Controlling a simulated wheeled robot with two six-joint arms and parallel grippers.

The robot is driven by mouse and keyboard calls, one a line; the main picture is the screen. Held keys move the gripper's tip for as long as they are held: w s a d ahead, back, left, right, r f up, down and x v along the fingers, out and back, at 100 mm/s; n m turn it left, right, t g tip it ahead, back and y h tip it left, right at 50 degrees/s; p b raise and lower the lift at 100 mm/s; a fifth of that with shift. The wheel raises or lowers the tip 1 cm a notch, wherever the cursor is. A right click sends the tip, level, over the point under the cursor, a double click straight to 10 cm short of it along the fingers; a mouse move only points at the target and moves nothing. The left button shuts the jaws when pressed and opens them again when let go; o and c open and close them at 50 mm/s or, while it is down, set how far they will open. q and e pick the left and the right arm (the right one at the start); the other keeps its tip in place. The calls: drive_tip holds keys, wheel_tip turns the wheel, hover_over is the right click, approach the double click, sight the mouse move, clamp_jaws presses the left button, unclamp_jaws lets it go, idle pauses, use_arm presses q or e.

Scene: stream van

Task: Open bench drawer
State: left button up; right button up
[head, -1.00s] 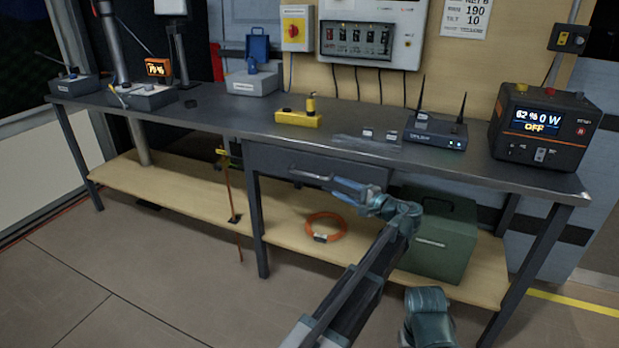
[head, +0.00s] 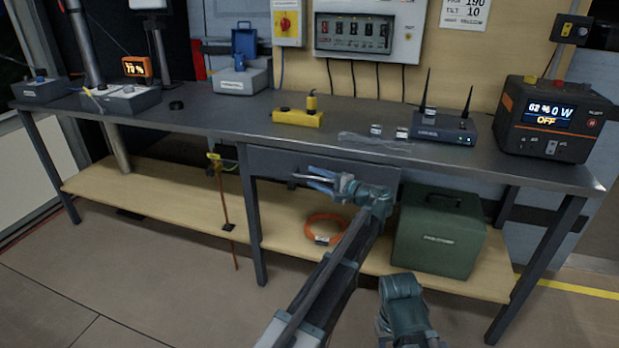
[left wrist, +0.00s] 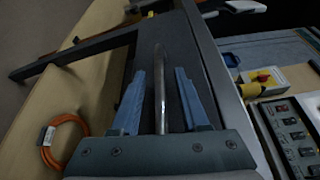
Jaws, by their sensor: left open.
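The bench drawer (head: 268,161) is a dark grey front under the bench top, and it looks shut, flush with the frame. Its bar handle shows in the left wrist view (left wrist: 160,85) as a pale metal rod. My left gripper (head: 312,178) is in front of the drawer in the head view, with blue fingers pointing left. In the left wrist view the left gripper (left wrist: 160,88) is open, with one finger on each side of the handle and gaps to both. The gripper partly hides the handle in the head view.
The bench top (head: 230,112) carries a yellow device (head: 297,118), a router (head: 440,128) and a power station (head: 552,118). On the lower shelf (head: 190,196) are an orange cable coil (head: 324,228) and a green case (head: 438,235). Floor in front is clear at left.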

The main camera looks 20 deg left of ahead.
use_arm(q)
clamp_jaws()
idle(1.4)
